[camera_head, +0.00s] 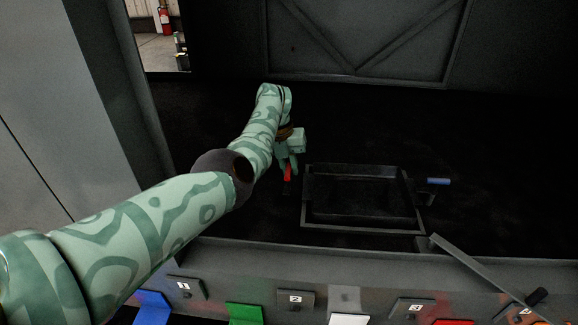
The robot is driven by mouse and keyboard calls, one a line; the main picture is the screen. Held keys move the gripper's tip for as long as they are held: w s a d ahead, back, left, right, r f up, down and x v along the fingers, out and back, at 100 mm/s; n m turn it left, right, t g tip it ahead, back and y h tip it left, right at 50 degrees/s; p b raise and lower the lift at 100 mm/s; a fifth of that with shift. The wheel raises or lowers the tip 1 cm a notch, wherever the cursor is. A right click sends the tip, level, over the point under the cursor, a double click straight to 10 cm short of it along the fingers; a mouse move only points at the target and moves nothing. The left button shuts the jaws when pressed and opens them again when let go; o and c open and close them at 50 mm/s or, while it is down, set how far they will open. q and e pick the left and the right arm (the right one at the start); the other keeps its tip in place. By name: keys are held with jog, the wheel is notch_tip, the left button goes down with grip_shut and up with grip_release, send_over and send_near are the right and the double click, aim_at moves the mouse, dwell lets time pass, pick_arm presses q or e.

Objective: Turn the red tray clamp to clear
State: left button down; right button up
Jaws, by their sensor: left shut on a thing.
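My left gripper (288,163) reaches in from the left and is shut on the red tray clamp (287,180), just left of the black tray (360,197). Only a short red part of the clamp shows below the fingers; the rest is hidden by the gripper. The tray is a dark rectangular frame on the black floor of the enclosure. A blue clamp (438,181) lies at the tray's right side. My right gripper does not show.
A grey front ledge (330,262) runs below, with numbered plates (295,299) and coloured pieces such as a green one (244,314). A grey bar (480,268) slants across the ledge at right. The floor behind the tray is clear.

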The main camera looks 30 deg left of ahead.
pick_arm(q)
jog(key=c, duration=1.5)
grip_release()
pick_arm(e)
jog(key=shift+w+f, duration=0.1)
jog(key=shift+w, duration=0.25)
pick_arm(q)
jog(key=shift+r, duration=0.1)
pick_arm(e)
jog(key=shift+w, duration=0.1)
